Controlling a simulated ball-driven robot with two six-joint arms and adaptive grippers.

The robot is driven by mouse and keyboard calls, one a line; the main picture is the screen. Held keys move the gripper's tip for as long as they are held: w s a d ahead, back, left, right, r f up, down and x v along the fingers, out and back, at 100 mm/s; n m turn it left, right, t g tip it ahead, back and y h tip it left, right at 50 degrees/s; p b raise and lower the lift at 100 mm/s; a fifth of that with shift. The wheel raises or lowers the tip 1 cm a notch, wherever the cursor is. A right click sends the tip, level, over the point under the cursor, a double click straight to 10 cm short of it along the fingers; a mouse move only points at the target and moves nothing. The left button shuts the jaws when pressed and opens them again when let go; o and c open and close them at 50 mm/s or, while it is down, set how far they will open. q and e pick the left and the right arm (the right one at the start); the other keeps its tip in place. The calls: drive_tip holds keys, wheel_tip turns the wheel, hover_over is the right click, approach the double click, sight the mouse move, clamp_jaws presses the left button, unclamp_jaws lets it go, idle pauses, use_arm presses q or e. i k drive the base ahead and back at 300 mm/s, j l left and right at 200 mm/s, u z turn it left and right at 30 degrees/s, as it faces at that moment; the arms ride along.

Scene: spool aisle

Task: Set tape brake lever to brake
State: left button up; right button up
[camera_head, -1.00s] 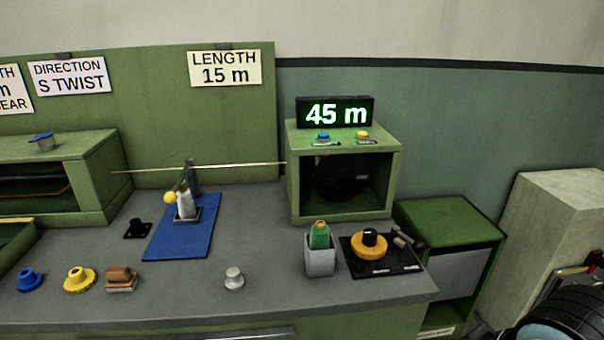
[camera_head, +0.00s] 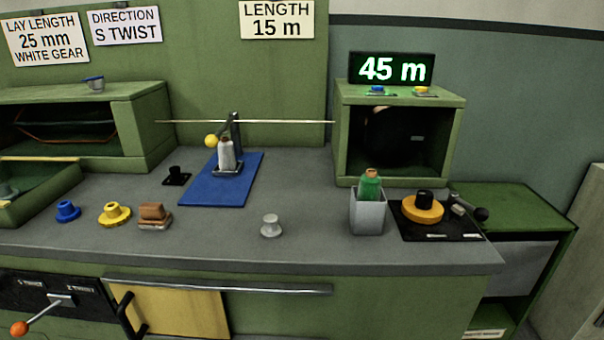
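A black plate (camera_head: 440,232) lies at the right end of the grey bench top. On it sits an orange disc (camera_head: 422,210) with a black hub. Beside the disc is a small lever with a grey body (camera_head: 459,205) and a black knob (camera_head: 481,214), pointing right; it looks like the tape brake lever. Two small white labels on the plate are too small to read. Neither of my grippers is in view.
An open green box (camera_head: 400,90) with a 45 m display (camera_head: 391,69) is behind. A lever with an orange ball (camera_head: 19,328) sticks out at front left. The bench's middle front is fairly clear.

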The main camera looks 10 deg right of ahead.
sight(481, 214)
drive_tip(key=z, duration=1.4)
drive_tip(key=l, duration=2.9)
